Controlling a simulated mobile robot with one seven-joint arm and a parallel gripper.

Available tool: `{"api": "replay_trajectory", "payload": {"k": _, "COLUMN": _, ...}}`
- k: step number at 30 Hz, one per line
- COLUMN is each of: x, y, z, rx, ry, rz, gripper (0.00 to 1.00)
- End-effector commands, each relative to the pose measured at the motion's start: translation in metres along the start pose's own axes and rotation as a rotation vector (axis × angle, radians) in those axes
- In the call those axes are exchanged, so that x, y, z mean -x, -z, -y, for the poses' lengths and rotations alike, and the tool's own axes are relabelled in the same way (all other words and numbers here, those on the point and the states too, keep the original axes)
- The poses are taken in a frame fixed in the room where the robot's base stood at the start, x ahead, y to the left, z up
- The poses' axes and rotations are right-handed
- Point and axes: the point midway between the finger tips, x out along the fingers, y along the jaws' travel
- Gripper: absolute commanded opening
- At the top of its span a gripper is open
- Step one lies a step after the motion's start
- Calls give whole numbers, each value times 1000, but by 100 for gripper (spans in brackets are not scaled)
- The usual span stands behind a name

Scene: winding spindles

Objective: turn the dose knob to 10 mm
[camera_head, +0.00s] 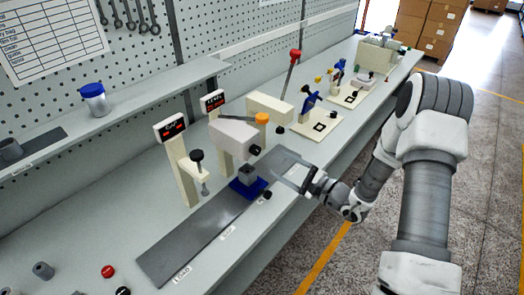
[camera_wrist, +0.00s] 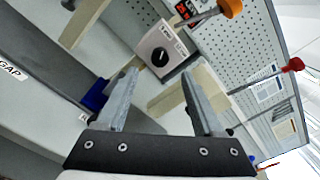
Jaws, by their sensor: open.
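The dose knob is a round black knob (camera_wrist: 159,58) on the grey face of a pale box (camera_wrist: 150,40) in the wrist view. A light pointer mark shows on it, but the scale is too small to read. In the head view the knob (camera_head: 255,150) sits at the right end of the pale box (camera_head: 232,136), beside an orange cap (camera_head: 262,118). My gripper (camera_head: 298,178) is open and empty, right of the knob and apart from it. In the wrist view my gripper (camera_wrist: 160,73) has its two fingers spread, with the knob beyond and between their tips.
A grey track (camera_head: 190,240) runs along the bench, with a blue carriage (camera_head: 247,188) holding a grey block near the box. Display posts (camera_head: 171,129) stand behind. A red-knobbed lever (camera_head: 294,54) rises beyond. The aisle floor (camera_head: 335,235) is clear at right.

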Motion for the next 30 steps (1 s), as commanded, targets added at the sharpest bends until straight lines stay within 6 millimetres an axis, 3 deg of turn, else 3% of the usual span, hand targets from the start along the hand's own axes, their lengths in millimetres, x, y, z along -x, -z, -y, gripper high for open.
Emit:
{"api": "replay_trajectory", "payload": {"k": 3, "x": -28, "y": -2, "z": 1, "rx": 0, "ry": -2, "rz": 3, "gripper": 69}}
{"api": "replay_trajectory", "payload": {"k": 10, "x": -65, "y": -1, "z": 0, "rx": 0, "ry": -2, "rz": 1, "gripper": 69}}
{"api": "replay_trajectory", "payload": {"k": 15, "x": -77, "y": 0, "z": 1, "rx": 1, "ry": 0, "rz": 0, "gripper": 69}}
{"api": "replay_trajectory", "payload": {"k": 24, "x": -79, "y": 0, "z": 0, "rx": 0, "ry": 0, "rz": -1, "gripper": 69}}
{"api": "replay_trajectory", "payload": {"k": 30, "x": -79, "y": 0, "z": 0, "rx": 0, "ry": 0, "rz": -1, "gripper": 35}}
